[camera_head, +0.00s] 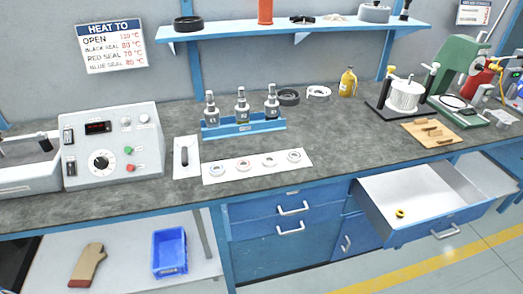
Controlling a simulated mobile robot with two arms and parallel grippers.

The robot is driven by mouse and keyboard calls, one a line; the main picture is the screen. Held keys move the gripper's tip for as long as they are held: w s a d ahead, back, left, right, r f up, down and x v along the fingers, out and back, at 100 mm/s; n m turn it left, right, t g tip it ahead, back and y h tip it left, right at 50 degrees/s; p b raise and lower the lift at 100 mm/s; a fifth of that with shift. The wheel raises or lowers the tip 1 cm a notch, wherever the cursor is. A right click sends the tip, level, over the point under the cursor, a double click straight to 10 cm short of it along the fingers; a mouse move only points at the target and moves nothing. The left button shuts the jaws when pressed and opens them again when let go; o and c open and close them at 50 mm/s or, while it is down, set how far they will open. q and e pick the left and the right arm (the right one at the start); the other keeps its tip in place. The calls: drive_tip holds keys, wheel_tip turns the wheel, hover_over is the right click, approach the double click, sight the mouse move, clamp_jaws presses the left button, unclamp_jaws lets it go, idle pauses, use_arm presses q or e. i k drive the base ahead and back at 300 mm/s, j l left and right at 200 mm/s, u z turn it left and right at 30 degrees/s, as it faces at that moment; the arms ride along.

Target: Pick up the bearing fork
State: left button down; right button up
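I cannot name the bearing fork for certain. A small dark slender tool (185,156) lies on a white sheet (187,171) on the bench, right of the control box; its shape is too small to confirm as a fork. Several ring-shaped bearings (269,160) lie in a row on a longer white sheet (215,178). Neither of my grippers shows in the head view.
The grey control box (128,163) stands at the left. A blue rack (243,131) holds several grey bottles. The bench top (345,150) is clear near the middle.

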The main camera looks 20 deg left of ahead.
sight(184, 150)
drive_tip(key=i+u, duration=0.1)
drive_tip(key=u, duration=1.15)
